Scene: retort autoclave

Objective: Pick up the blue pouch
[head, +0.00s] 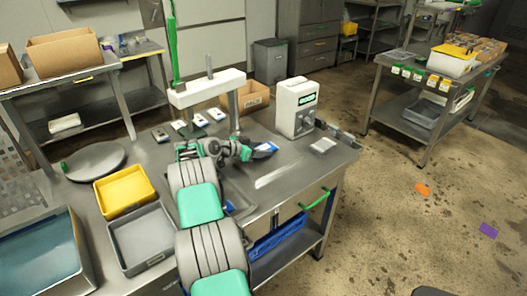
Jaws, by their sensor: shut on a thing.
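The blue pouch (266,147), blue with a pale part, shows at the end of my gripper (252,151), over the middle of the metal table (285,185). My gripper is shut on the pouch. The fingertips are small and partly hidden in this view. I cannot tell whether the pouch touches the tabletop or is slightly above it.
A white device with a green display (297,107) stands behind the pouch. A press-like frame (207,88) is behind my arm. A yellow tray (124,190) and a grey tray (140,238) lie at left.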

